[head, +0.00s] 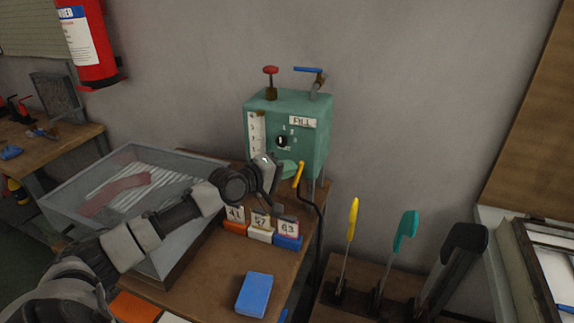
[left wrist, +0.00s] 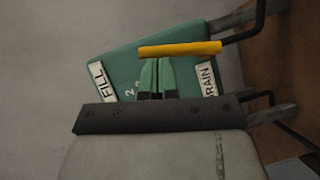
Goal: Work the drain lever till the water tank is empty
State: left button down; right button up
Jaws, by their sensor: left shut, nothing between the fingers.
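The water tank is a green box (head: 316,143) on the wall side of the bench, with a pale level gauge (head: 257,136) on its left front; the level is too small to read. The drain lever has a yellow handle (head: 299,174) low on the right front. It crosses the left wrist view (left wrist: 185,48) beside a partly covered label ending in "RAIN" (left wrist: 209,79). My left gripper (head: 289,169) is shut and empty, just left of the yellow handle. Its green fingertips (left wrist: 157,76) reach up to the handle; I cannot tell whether they touch. My right gripper is out of view.
A blue lever (head: 308,70) and red knob (head: 270,71) stand on the tank's top. Numbered blocks (head: 261,234) and a blue block (head: 254,294) lie on the bench below. A clear-walled bin (head: 70,185) is left. Upright tools, one yellow-handled (head: 353,218), stand right.

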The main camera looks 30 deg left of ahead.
pick_arm(q)
jog(key=p, duration=0.1)
jog(key=d+p, duration=0.1)
jog(key=shift+w+d+f+m+g+p, duration=0.1)
jog(key=shift+w+d+m+g+p, duration=0.05)
jog(key=shift+w+m+g+p, duration=0.15)
dwell(0.3)
